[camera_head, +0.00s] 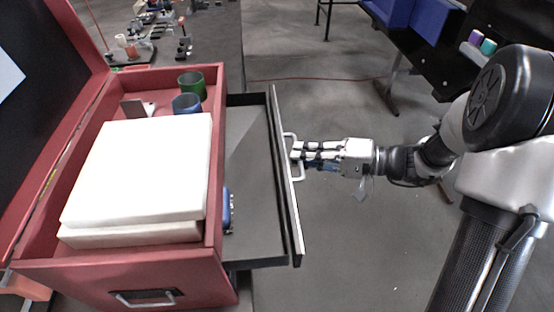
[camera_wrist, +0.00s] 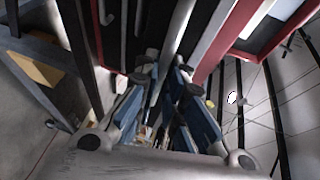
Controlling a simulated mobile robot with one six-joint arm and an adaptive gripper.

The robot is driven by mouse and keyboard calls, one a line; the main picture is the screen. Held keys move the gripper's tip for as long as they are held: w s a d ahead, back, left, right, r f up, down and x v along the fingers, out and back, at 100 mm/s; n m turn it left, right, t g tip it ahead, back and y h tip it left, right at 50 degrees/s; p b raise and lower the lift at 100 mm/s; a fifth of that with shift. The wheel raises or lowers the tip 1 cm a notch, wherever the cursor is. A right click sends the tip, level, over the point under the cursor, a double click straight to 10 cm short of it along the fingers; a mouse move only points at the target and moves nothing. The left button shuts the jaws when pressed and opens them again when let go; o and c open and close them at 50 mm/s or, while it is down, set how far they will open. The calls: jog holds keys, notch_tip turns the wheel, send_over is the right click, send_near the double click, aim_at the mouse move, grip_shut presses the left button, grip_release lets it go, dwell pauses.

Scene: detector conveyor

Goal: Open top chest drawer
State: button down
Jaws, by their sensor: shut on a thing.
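The red tool chest (camera_head: 120,275) stands at the left in the head view with its lid raised. Its top drawer (camera_head: 262,190) is pulled out to the right, showing a dark grey inside with a blue object (camera_head: 227,208) partly hidden by the chest wall. The drawer's light handle (camera_head: 292,158) sits on the outer face of the drawer front. My gripper (camera_head: 300,153) reaches from the right and is shut on the handle. In the wrist view my gripper's blue and dark fingers (camera_wrist: 165,90) show close to the drawer; the grip itself is hard to make out there.
White boxes (camera_head: 140,170), a green cup (camera_head: 191,84) and a blue cup (camera_head: 187,104) lie in the chest's open top. A workbench with small parts (camera_head: 160,40) stands behind. Blue bins (camera_head: 410,15) are at the back right.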

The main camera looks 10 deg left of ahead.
jog(key=shift+w+d+b, duration=0.1)
jog(key=shift+w+d, duration=0.1)
jog(key=shift+d, duration=0.7)
jog(key=shift+w+d+b, duration=0.15)
jog(key=shift+w+d, duration=0.1)
jog(key=shift+d, duration=0.6)
jog(key=shift+w+d+b, duration=0.1)
jog(key=shift+w+d, duration=0.1)
jog(key=shift+d, duration=0.7)
jog(key=c, duration=1.7)
grip_release()
jog(key=v, duration=1.2)
